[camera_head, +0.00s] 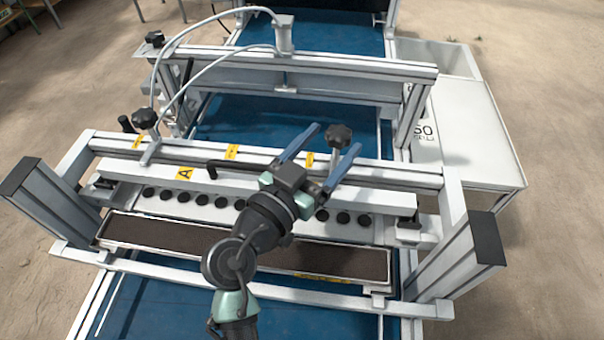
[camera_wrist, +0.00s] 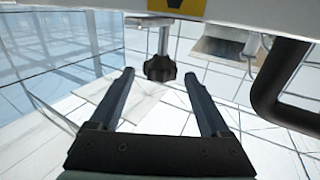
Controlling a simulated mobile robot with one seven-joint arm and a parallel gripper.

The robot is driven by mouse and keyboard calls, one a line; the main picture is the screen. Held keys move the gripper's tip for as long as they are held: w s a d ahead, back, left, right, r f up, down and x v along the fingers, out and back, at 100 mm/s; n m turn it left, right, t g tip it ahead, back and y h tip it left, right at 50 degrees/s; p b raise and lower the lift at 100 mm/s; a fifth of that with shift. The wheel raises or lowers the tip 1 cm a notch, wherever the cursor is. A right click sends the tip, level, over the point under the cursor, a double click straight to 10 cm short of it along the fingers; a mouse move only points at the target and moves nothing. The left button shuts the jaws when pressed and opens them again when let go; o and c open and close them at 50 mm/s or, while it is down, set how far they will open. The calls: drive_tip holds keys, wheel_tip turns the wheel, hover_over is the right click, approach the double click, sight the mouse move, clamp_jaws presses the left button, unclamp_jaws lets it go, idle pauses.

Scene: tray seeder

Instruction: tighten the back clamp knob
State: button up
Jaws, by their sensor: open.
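A black lobed clamp knob (camera_head: 339,135) stands on a metal stem at the right part of the white cross rail (camera_head: 270,158). In the wrist view the knob (camera_wrist: 160,67) shows centred at the level of the fingertips, with its stem running up to a bracket. My gripper (camera_head: 336,138) is open, its two blue fingers pointing toward the knob, one tip on each side of it. In the wrist view the gripper (camera_wrist: 160,75) shows a clear gap between each finger and the knob; contact is not visible. A second similar knob (camera_head: 145,118) stands at the rail's left end. Neither knob's tightness can be told.
A bent black handle (camera_wrist: 282,85) is close on the right in the wrist view. Below the rail lie a row of black round holes and a dark soil tray (camera_head: 170,233). White frame posts stand at both sides. A white bin (camera_head: 465,130) stands right.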

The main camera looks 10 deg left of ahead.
drive_tip(key=b+v, duration=0.2)
drive_tip(key=v, duration=0.7)
drive_tip(key=shift+s, duration=0.2)
drive_tip(key=w+d+r+n+t+y, duration=0.1)
drive_tip(key=w+r+t+y, duration=0.15)
drive_tip(key=r, duration=0.65)
drive_tip(key=w+d+r+t+y, duration=0.15)
drive_tip(key=w+r, duration=0.25)
drive_tip(key=r, duration=0.5)
drive_tip(key=s+d+r+n+t+y, duration=0.1)
drive_tip(key=s+r+n+t+y, duration=0.1)
drive_tip(key=r, duration=0.8)
drive_tip(key=s+d+r+n+t+y, duration=0.2)
drive_tip(key=s+r+t, duration=0.3)
drive_tip(key=r, duration=0.6)
drive_tip(key=s, duration=0.2)
drive_tip(key=shift+s, duration=0.35)
